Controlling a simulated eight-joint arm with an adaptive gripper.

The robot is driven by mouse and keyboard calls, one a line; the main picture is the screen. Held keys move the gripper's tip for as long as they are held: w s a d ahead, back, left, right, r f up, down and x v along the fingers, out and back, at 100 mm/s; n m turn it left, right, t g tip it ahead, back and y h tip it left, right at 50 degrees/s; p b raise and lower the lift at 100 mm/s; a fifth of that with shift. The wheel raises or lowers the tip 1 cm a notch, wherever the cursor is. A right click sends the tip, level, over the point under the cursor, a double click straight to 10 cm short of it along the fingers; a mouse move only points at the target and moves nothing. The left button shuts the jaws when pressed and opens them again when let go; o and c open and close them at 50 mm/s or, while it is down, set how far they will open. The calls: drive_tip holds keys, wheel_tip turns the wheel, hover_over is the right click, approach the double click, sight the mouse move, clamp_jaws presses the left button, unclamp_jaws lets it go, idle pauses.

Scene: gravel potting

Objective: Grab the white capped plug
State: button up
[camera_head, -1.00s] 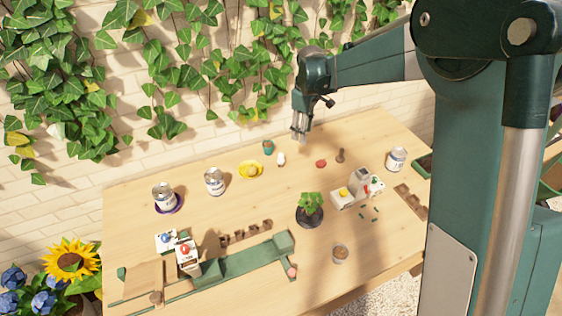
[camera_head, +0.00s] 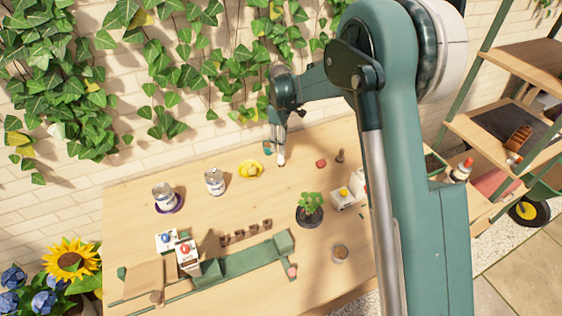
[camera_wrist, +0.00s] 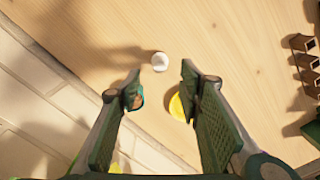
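The white capped plug (camera_wrist: 160,62) stands on the wooden table in the wrist view, a little beyond and between my fingertips. My gripper (camera_wrist: 160,85) is open, with a finger on each side and nothing between them. In the head view my gripper (camera_head: 279,150) points down over the back of the table, and the white plug (camera_head: 281,161) shows just at its fingertips. I cannot tell from there whether a finger touches it.
A teal item (camera_head: 267,148) stands close left of my gripper, and a yellow dish (camera_head: 250,169) lies farther left. A red item (camera_head: 321,163) and a dark peg (camera_head: 340,156) stand to the right. A potted plant (camera_head: 310,208) stands in front. Cans (camera_head: 214,182) stand left.

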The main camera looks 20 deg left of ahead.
sight(281, 160)
drive_tip(key=shift+f, duration=0.1)
drive_tip(key=shift+f, duration=1.2)
drive_tip(key=shift+f, duration=0.1)
drive_tip(key=shift+f, duration=2.5)
drive_tip(key=shift+c, duration=0.2)
drive_tip(key=c, duration=0.9)
